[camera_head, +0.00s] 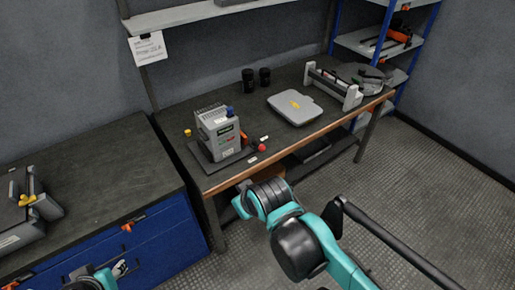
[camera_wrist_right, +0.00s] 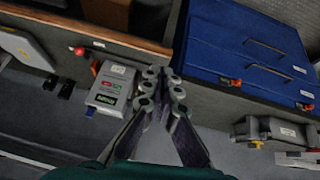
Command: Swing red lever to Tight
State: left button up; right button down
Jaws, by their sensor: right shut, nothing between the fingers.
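The grey device (camera_head: 218,133) sits on a dark base plate near the left end of the wooden-edged workbench. Its red lever knob (camera_head: 262,148) is at the right side of the plate, between two small white labels too small to read. The right wrist view also shows the red knob (camera_wrist_right: 78,51) beside the device (camera_wrist_right: 110,88). My right gripper (camera_wrist_right: 163,75) is shut and empty, apart from the lever. In the head view its fingers are hidden by my arm, in front of the bench edge. My left gripper (camera_head: 118,268) shows only partly at the bottom left, far from the lever.
A flat grey case (camera_head: 295,107), two black cups (camera_head: 256,78) and a grey-ended fixture (camera_head: 333,85) stand on the workbench. A blue drawer cabinet (camera_head: 140,237) stands at left. A shelf (camera_head: 190,15) hangs above the bench. The floor at right is clear.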

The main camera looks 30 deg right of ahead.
jog(key=w+d+r+n+g+h+p, duration=0.1)
jog(key=w+d+r+n+g+p, duration=0.15)
jog(key=w+n, duration=0.35)
jog(key=w+d+r+n+g+p, duration=0.1)
jog(key=w+d+n, duration=0.35)
jog(key=w, duration=0.45)
jog(key=w+d+f+n+g+h+p, duration=0.1)
jog(key=w+d+f+n+g+p, duration=0.1)
jog(key=w+d+f+n, duration=0.6)
jog(key=w+f+n, duration=0.1)
jog(key=w+n, duration=0.1)
jog(key=shift+w+d+f+n+p, duration=0.2)
jog(key=shift+w+f+n+p, duration=0.05)
jog(key=shift+f+n+p, duration=0.15)
